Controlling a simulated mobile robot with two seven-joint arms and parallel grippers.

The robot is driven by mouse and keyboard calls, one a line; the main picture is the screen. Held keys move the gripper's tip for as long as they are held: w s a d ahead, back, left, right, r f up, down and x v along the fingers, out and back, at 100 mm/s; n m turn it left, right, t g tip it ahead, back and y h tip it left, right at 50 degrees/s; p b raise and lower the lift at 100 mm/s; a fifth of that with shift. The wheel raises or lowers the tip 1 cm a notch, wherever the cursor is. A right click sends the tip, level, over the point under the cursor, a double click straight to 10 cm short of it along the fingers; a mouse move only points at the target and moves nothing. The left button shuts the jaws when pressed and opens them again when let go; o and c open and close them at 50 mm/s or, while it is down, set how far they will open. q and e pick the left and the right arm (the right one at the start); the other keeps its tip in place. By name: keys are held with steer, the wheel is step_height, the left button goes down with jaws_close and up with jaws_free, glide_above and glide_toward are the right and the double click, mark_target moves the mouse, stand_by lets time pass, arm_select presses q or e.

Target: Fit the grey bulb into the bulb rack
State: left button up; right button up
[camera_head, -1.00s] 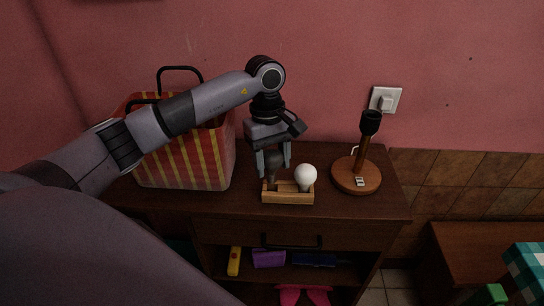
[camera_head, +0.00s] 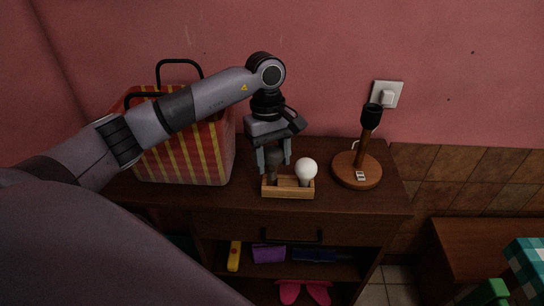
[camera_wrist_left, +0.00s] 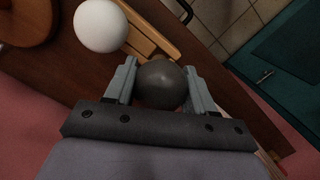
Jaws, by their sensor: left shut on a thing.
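The grey bulb (camera_wrist_left: 161,84) is held between the fingers of my left gripper (camera_head: 274,160), which is shut on it. The bulb also shows dark between the fingers in the head view (camera_head: 274,157). The wooden bulb rack (camera_head: 288,193) stands on the cabinet top, directly below the gripper. A white bulb (camera_head: 306,169) stands upright in the right part of the rack; it also shows in the left wrist view (camera_wrist_left: 101,26). The grey bulb is over the left part of the rack. I cannot tell whether its base is seated in a hole. My right gripper is not in view.
A red and yellow striped basket (camera_head: 185,152) stands left of the rack. A wooden lamp base with a black socket (camera_head: 357,171) stands to the right. A wall switch (camera_head: 387,94) is behind it. The open shelf below holds several small items.

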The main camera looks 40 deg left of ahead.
mark_target(272, 169)
arm_select(q)
steer(key=shift+f, duration=0.15)
steer(key=shift+f+b, duration=0.75)
steer(key=shift+b, duration=0.05)
steer(key=shift+f, duration=0.2)
stand_by(0.3)
steer(key=shift+f+b, duration=0.35)
steer(key=shift+b, duration=0.15)
steer(key=shift+f+b, duration=0.3)
stand_by(0.4)
steer(key=o, duration=0.9)
